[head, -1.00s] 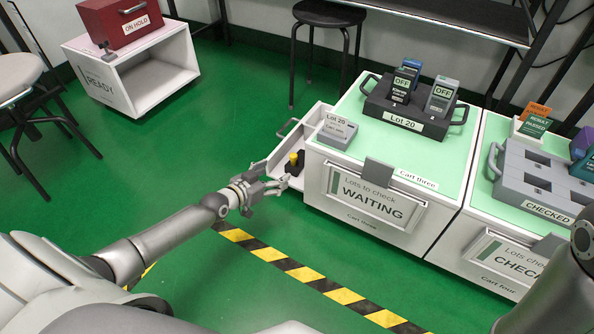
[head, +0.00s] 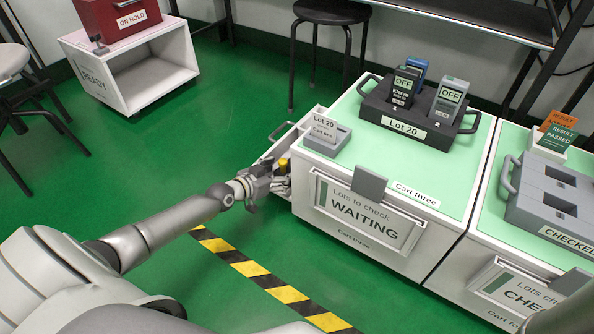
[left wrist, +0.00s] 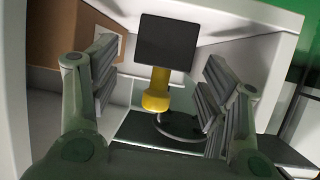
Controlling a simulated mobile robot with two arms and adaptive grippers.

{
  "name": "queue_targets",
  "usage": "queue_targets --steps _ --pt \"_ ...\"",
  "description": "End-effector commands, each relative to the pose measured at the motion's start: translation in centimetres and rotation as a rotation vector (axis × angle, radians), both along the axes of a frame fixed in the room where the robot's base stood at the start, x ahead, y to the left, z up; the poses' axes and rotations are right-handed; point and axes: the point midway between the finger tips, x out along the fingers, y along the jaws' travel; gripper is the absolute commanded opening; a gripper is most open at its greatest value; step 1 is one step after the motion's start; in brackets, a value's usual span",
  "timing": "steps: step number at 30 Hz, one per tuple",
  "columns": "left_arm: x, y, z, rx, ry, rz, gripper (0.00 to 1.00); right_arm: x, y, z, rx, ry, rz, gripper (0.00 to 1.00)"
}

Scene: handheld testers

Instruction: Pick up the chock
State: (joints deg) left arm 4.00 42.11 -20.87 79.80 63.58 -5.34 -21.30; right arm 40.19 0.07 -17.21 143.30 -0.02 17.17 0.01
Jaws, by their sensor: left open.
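The chock shows in the left wrist view as a dark square block with a yellow handle (left wrist: 158,90). In the head view only a bit of the yellow chock (head: 282,165) shows, in the side bay of cart three, partly hidden by my gripper. My left gripper (head: 264,181) is at that bay. In the left wrist view its two grey fingers (left wrist: 160,88) are apart, one on each side of the yellow handle, with gaps visible. My right gripper is out of view.
Cart three (head: 410,250) bears a grey Lot 20 holder (head: 326,135) and a black tray (head: 418,121) with handheld testers. White walls of the bay (left wrist: 45,125) stand close around my left fingers. A striped floor line (head: 286,294) runs in front; green floor lies open at left.

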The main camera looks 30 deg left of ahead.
Motion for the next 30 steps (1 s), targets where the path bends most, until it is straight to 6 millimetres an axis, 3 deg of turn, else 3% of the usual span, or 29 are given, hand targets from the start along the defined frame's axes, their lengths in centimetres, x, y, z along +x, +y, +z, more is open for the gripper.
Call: queue_targets --steps 7,20,30 --pt "0.03 0.13 -0.04 0.0 0.0 0.001 0.7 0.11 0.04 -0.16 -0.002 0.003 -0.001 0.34" --pt "0.01 0.1 -0.07 0.0 0.0 0.0 0.15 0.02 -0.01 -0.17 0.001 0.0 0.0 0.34" --pt "0.05 0.1 0.34 0.0 -0.002 0.001 0.15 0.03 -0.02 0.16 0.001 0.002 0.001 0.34"
